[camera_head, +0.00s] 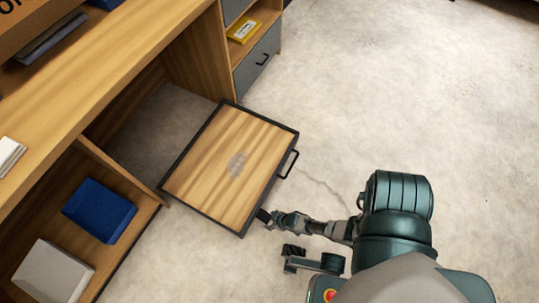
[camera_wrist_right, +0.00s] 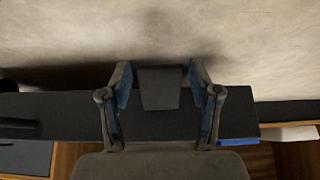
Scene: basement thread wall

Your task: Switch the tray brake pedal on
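The tray (camera_head: 190,190) is a flat wooden panel in a black frame, low over the floor beside the desk. A small dark pedal (camera_head: 264,215) shows at its near right corner. In the right wrist view the pedal (camera_wrist_right: 160,88) is a dark tab on the tray's black edge (camera_wrist_right: 60,112). My right gripper (camera_head: 277,219) is at this corner. In the right wrist view its two fingers (camera_wrist_right: 160,95) are apart, one each side of the pedal, with visible gaps. I cannot tell whether anything touches. My left gripper is not in view.
A black handle (camera_head: 289,164) sticks out of the tray's right side. The wooden desk (camera_head: 110,65) fills the left, with a blue box (camera_head: 100,210) and a white box (camera_head: 52,272) on its lower shelf. A grey drawer (camera_head: 257,62) stands behind. The floor (camera_head: 400,90) at right is clear.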

